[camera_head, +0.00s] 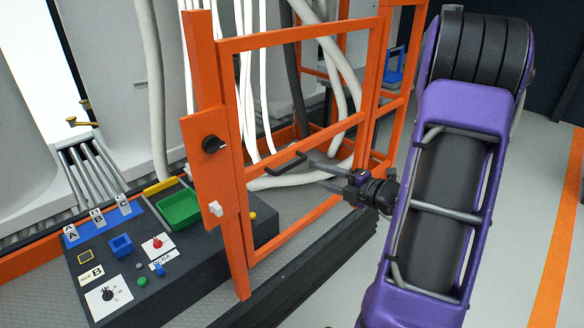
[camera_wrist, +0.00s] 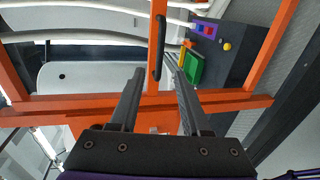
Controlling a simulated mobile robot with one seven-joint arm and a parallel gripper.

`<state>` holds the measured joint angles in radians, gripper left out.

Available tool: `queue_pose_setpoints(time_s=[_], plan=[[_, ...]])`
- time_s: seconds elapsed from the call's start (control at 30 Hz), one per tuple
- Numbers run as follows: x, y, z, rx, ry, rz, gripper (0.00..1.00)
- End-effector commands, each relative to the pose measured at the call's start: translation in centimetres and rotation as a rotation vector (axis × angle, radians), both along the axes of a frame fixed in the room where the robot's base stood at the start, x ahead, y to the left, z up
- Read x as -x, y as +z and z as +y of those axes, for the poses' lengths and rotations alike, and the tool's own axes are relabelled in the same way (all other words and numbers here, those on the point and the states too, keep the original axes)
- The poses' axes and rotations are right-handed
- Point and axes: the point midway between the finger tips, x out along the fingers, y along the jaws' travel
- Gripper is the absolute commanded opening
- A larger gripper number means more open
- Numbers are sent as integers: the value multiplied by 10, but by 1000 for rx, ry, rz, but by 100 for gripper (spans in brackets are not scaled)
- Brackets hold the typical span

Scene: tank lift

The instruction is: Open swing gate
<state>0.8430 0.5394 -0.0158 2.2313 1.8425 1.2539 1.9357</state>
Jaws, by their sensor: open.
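The orange swing gate (camera_head: 300,37) stands upright in the head view, its frame in line with the orange post (camera_head: 205,75) on its left; it looks shut. A black bar handle (camera_head: 287,165) sits on the gate's middle rail. The handle also shows in the wrist view (camera_wrist: 159,48), ahead of the fingers. My gripper (camera_head: 314,169) is open and empty, just to the right of the handle in the head view. In the wrist view my gripper's two fingers (camera_wrist: 157,72) point toward the orange rail and handle, apart from each other. Whether they touch anything is unclear.
A dark control console (camera_head: 130,262) with a green tray (camera_head: 179,209) stands left of the gate. White hoses hang behind it. Open floor (camera_head: 545,200) lies to the right.

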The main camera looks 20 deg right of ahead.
Motion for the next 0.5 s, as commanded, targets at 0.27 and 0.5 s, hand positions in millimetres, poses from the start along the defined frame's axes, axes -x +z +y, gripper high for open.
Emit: queue_pose_setpoints(time_s=[0.27, 0.5], plan=[[-57, -14, 23, 0, 5, -1, 47], [-96, -22, 36, -1, 3, 0, 47]])
